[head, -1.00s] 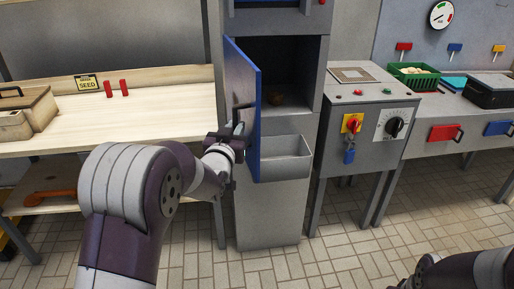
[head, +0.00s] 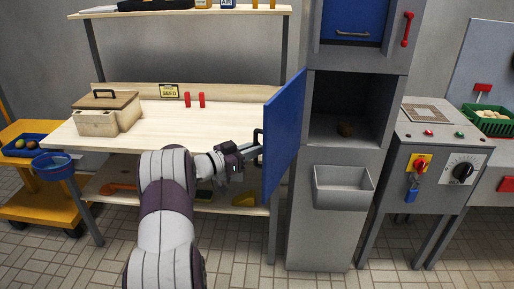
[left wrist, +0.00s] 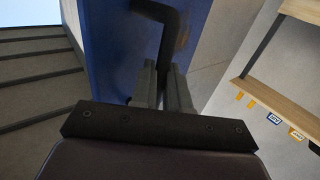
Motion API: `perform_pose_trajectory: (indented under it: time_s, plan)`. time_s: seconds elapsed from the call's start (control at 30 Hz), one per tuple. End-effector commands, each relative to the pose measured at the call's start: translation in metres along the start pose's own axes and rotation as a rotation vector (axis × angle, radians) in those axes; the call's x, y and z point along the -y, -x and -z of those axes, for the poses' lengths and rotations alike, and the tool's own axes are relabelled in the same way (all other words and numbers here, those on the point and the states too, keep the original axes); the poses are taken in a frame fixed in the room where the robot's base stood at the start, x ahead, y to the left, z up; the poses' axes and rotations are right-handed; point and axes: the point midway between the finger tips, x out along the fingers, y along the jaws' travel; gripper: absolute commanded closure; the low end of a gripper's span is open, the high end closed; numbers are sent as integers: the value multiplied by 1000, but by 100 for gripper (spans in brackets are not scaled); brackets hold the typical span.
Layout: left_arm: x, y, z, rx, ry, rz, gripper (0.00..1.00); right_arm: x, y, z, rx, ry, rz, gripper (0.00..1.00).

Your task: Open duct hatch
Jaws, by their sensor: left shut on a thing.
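The blue duct hatch (head: 286,128) stands swung wide open to the left of the grey duct column (head: 330,236). Its black handle (left wrist: 172,32) shows in the left wrist view on the blue panel. My left gripper (head: 254,153) is shut on this handle at the hatch's outer side. In the left wrist view its two fingers (left wrist: 163,88) are close together at the handle. My right gripper is out of view.
A wooden bench (head: 225,118) with a lidded box (head: 107,118) stands behind my left arm. A grey open bin (head: 343,187) juts out below the opening. A control cabinet (head: 436,150) stands to the right. Tiled floor is free in front.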

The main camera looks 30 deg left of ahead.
Motion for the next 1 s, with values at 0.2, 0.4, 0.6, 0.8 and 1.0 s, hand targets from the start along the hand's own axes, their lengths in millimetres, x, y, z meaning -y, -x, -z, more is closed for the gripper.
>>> perform_pose_trajectory:
  time_s: [0.2, 0.4, 0.6, 0.8, 1.0]
  plan:
    - [4, -2, 11, -16, -16, 2, 100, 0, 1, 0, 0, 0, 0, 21]
    - [4, -2, 12, -15, -18, 3, 76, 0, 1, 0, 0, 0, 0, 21]
    - [3, -1, 8, -11, -13, 2, 65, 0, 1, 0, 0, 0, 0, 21]
    - [4, 8, 6, -8, -11, 4, 65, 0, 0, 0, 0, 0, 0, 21]
    - [5, 58, 5, -7, -12, 7, 65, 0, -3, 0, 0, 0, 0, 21]
